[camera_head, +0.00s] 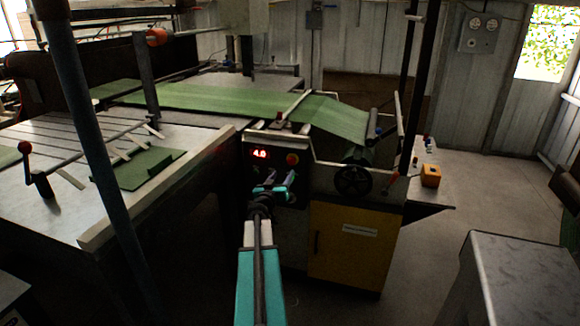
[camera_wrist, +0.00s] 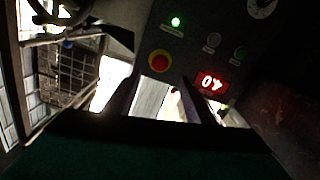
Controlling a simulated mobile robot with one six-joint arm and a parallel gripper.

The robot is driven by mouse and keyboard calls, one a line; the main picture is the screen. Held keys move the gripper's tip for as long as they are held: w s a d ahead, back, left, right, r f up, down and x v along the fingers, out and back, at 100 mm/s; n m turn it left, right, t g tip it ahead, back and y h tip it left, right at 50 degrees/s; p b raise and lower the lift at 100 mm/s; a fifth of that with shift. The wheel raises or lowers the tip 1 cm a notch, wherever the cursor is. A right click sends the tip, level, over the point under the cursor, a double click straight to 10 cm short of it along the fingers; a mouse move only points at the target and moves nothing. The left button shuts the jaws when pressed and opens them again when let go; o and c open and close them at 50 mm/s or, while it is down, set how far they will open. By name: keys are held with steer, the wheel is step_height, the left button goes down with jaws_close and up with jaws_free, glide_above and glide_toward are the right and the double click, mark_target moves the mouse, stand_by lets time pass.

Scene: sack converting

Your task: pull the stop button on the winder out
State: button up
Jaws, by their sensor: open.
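The stop button (camera_head: 292,159) is a red round knob on the dark control panel (camera_head: 262,184) of the winder, right of a lit red display (camera_head: 259,153). In the wrist view the stop button (camera_wrist: 159,62) is a red cap in a yellow ring, just beyond the fingertips. My gripper (camera_wrist: 160,86) is open and its fingers are empty, pointing at the panel below the button in that view. In the head view my gripper (camera_head: 274,188) is in front of the panel, below the button. Whether the button is pressed in cannot be told.
The wrist view shows a lit green lamp (camera_wrist: 176,22), a grey button (camera_wrist: 213,40), a green button (camera_wrist: 240,53) and a dial (camera_wrist: 262,7) near the stop button. A black handwheel (camera_head: 353,181) and a yellow cabinet door (camera_head: 350,246) are to the right. A worktable (camera_head: 70,190) stands left.

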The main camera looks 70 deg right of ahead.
mark_target(291, 162)
steer(key=shift+w+d, duration=0.15)
steer(key=shift+d, duration=2.45)
steer(key=shift+w+d, duration=0.15)
steer(key=shift+d, duration=2.4)
